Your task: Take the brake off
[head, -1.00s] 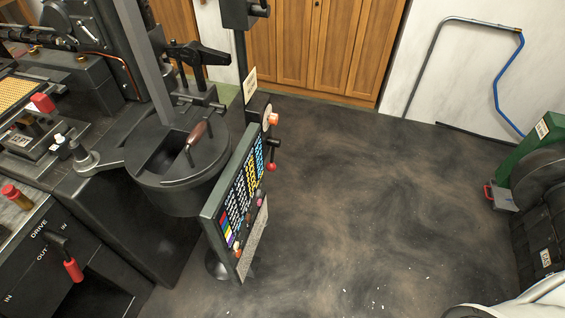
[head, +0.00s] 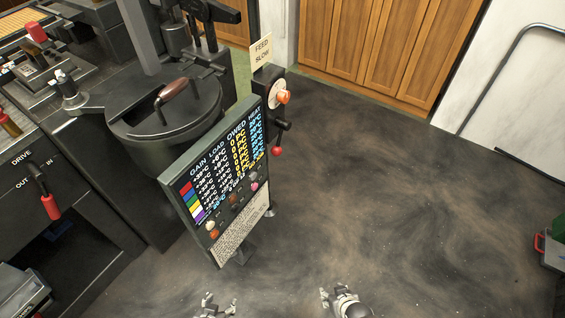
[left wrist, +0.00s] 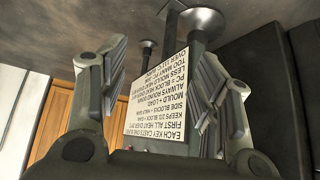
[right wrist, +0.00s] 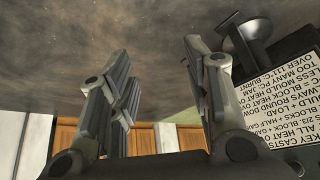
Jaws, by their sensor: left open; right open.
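No part is labelled as a brake in any view. A lever with a red grip (head: 51,206) hangs on the DRIVE panel at the left. A red handle (head: 539,243) shows at the right edge, beside a partly cut-off green thing. My left gripper (head: 219,300) is open and empty at the bottom of the head view, below the board. My right gripper (head: 336,293) is open and empty to its right. Both are apart from the levers.
The chart board (head: 232,168) stands on a post before the round black pot (head: 165,115). Its lower text plate (left wrist: 158,100) shows between my left fingers and at the right wrist view's edge (right wrist: 270,105). The dark floor (head: 400,190) is clear right of the board. Wooden cabinets (head: 385,50) stand behind.

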